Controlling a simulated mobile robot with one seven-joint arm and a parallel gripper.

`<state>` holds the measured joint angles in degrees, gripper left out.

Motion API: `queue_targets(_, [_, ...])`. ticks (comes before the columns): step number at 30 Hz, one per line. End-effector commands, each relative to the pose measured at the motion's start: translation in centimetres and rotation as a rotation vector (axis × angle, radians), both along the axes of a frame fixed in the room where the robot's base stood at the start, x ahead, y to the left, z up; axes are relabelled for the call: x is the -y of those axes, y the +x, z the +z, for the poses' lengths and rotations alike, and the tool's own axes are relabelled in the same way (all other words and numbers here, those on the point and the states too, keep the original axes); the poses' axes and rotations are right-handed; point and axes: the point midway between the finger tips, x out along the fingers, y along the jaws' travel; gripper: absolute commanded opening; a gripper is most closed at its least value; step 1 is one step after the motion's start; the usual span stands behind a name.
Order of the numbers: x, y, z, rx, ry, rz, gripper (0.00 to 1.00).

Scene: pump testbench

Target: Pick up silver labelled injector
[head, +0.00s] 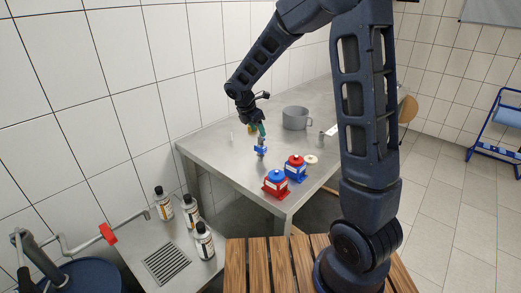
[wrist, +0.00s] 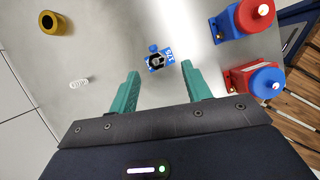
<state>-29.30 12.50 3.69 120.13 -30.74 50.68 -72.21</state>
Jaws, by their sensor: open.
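A small upright part with a silver body and blue pieces stands on the steel table (head: 215,148); I take it for the injector (head: 261,151). In the wrist view the injector (wrist: 157,60) is seen from above, with a blue label bearing white marks that I cannot read surely. My gripper (head: 261,131) is above it, pointing down. In the wrist view its teal fingers (wrist: 159,70) are open and apart, with the injector just beyond and between their tips. I see no contact, and nothing is held.
Two red-and-blue pump units (head: 275,182) (head: 295,168) stand to the right of the injector. A grey pot (head: 296,118) is behind. A white spring (wrist: 79,83) and a yellow ring (wrist: 53,22) lie left. Bottles (head: 204,241) stand on the lower sink counter.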

Motion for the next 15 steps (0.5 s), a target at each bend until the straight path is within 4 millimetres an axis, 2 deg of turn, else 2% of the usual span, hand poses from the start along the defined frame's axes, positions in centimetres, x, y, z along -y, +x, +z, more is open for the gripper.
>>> queue_targets(5, [0.3, 0.3, -0.8, 0.0, 0.001, -0.001, 0.49])
queue_targets(15, [1.6, 1.7, -4.5, 0.0, 0.0, -0.001, 0.49])
